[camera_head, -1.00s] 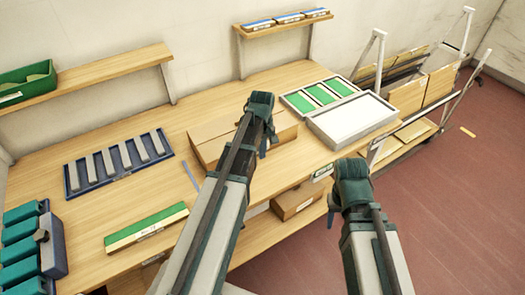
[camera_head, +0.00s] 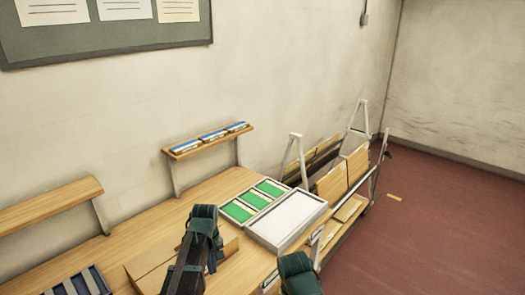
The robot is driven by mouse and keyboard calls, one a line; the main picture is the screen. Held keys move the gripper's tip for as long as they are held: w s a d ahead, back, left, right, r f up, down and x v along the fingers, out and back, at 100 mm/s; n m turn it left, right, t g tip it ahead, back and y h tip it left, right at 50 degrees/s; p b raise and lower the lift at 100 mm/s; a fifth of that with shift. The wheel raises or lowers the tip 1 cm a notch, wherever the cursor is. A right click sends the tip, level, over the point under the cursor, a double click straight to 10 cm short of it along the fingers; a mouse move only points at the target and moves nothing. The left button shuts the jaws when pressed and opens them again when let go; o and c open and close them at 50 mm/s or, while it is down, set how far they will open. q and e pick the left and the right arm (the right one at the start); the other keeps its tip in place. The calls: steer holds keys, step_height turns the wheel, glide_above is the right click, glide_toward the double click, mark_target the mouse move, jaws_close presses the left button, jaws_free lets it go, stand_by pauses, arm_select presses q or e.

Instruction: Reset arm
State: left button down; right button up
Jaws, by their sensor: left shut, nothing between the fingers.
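My left arm comes up from the bottom edge, left of the middle, over the wooden bench (camera_head: 165,218). Its dark teal wrist is bent over, and the small left gripper (camera_head: 213,262) hangs at its right side above a cardboard box (camera_head: 150,265). The left gripper is shut and empty. Part of my right arm, a dark teal joint, shows at the bottom edge beyond the bench's front edge. My right gripper is out of sight.
A white tray (camera_head: 288,220) and a tray with green panels (camera_head: 226,212) lie on the bench. A blue rack (camera_head: 62,290) is cut off at lower left. A wall shelf (camera_head: 183,150) holds blue-white packs. A cart (camera_head: 345,205) stands right; red floor (camera_head: 430,240) is mostly clear.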

arm_select(q)
steer(key=s+d+m+y, duration=0.1)
steer(key=s+d+m, duration=1.1)
steer(key=s+d, duration=0.3)
steer(key=shift+s+f+b, duration=0.25)
steer(key=shift+s+b, duration=0.05)
steer(key=shift+s, duration=0.25)
